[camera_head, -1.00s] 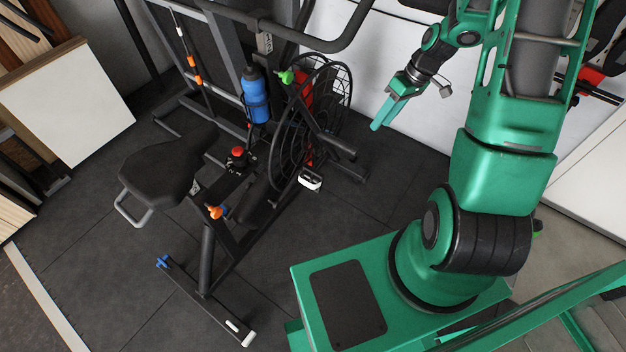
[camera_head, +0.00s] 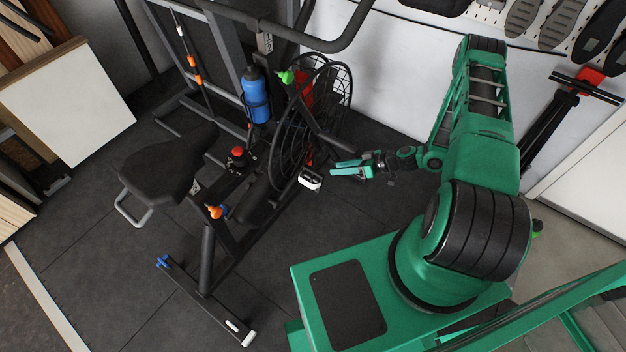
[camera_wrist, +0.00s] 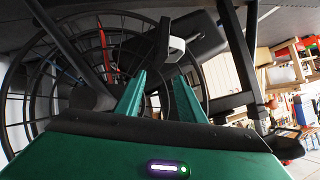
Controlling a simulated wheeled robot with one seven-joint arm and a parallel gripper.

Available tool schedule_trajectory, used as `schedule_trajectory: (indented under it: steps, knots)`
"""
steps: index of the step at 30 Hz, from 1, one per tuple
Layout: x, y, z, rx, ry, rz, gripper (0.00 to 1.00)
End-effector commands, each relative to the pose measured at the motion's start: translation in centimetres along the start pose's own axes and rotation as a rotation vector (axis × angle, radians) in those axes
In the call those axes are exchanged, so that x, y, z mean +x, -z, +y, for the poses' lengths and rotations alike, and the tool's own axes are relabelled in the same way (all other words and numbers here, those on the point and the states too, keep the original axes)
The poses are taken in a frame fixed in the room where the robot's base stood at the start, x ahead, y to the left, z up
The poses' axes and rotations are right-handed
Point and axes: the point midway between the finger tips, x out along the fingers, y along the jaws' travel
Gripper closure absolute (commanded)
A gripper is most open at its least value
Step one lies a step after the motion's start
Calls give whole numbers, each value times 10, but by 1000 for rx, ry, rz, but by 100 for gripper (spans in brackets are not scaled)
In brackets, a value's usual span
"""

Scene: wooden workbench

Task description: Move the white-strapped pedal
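The white-strapped pedal (camera_head: 311,178) is on the near side of the exercise bike, low beside the caged fan wheel. It is dark with a white strap. In the wrist view the pedal's white strap (camera_wrist: 176,48) shows just beyond the fingertips, slightly right of centre. My gripper (camera_head: 336,169) is just right of the pedal in the head view, with its green fingers pointing left at it. In the wrist view my gripper (camera_wrist: 160,85) has its two fingers apart with a gap between them. No contact with the pedal is clear.
The bike's caged fan wheel (camera_head: 290,130) stands right behind the pedal. The bike has a black seat (camera_head: 165,170) and a blue bottle (camera_head: 256,95). Dark floor (camera_head: 375,205) is open in front of my gripper. A white wall (camera_head: 410,75) stands behind.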

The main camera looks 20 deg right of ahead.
Motion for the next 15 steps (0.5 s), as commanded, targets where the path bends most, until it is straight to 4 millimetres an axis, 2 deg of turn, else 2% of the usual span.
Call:
schedule_trajectory:
  steps: [1,6,10,15]
  knots:
    - [10,-13,-2,9,-9,36,64]
    - [32,-40,-3,11,-60,144,64]
    - [42,-54,-5,15,-93,195,64]
    - [49,-60,-6,17,-117,225,64]
